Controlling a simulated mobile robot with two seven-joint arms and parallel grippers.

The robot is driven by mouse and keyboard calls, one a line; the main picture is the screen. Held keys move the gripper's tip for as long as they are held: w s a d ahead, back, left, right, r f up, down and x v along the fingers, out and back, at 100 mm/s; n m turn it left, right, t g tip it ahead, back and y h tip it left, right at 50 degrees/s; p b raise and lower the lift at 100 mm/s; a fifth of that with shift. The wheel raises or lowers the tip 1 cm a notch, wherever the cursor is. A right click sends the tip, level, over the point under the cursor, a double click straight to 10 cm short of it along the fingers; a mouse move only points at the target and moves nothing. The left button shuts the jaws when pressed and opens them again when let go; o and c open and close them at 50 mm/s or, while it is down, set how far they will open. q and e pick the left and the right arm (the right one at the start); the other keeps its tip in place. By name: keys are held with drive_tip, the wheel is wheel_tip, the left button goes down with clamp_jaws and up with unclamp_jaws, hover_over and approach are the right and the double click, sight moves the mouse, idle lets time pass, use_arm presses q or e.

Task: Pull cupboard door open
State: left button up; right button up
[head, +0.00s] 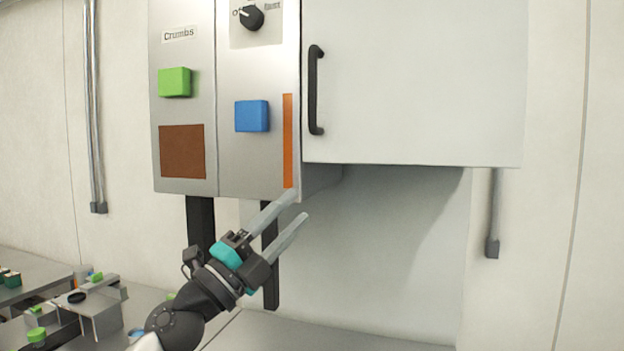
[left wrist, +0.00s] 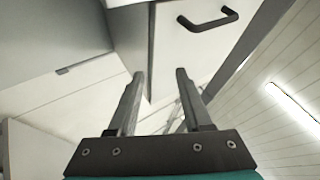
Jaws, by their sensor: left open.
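The white cupboard door (head: 415,85) is on the wall cabinet at the upper right in the head view and looks shut. Its black bar handle (head: 315,90) stands upright near the door's left edge. My left gripper (head: 300,204) is open and empty, below and left of the handle, near the cabinet's lower edge. In the left wrist view the two fingers (left wrist: 158,75) point toward the cabinet, and the handle (left wrist: 208,20) shows beyond them at the top, apart from them. My right gripper is not in view.
A metal panel (head: 228,170) left of the door carries a green block (head: 175,82), a blue block (head: 251,116), an orange strip (head: 288,140) and a black knob (head: 251,17). A workbench (head: 300,335) runs below, with small fixtures at left. The space under the cupboard is clear.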

use_arm(q)
drive_tip(key=s+d+r+m+g+h, duration=0.1)
drive_tip(key=s+d+r+m+g, duration=0.3)
drive_tip(key=r+m, duration=0.35)
drive_tip(key=s+d+r+m+g, duration=0.2)
drive_tip(key=s+r+m+g, duration=0.35)
drive_tip(key=m, duration=0.25)
drive_tip(key=n+t+y+p, duration=0.2)
drive_tip(key=t+y+p, duration=0.6)
drive_tip(key=t+y, duration=0.15)
approach(310, 74)
drive_tip(key=shift+g+y, duration=0.25)
drive_tip(key=shift+g, duration=0.15)
drive_tip(key=x, duration=0.6)
drive_tip(key=r+x, duration=0.1)
drive_tip(key=x, duration=0.2)
drive_tip(key=shift+w+d, duration=0.15)
drive_tip(key=shift+w+d+f+p, duration=0.15)
drive_tip(key=shift+w+d+p, duration=0.15)
drive_tip(key=shift+w, duration=0.25)
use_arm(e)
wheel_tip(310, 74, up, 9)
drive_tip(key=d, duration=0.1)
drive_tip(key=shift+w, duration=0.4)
use_arm(q)
clamp_jaws()
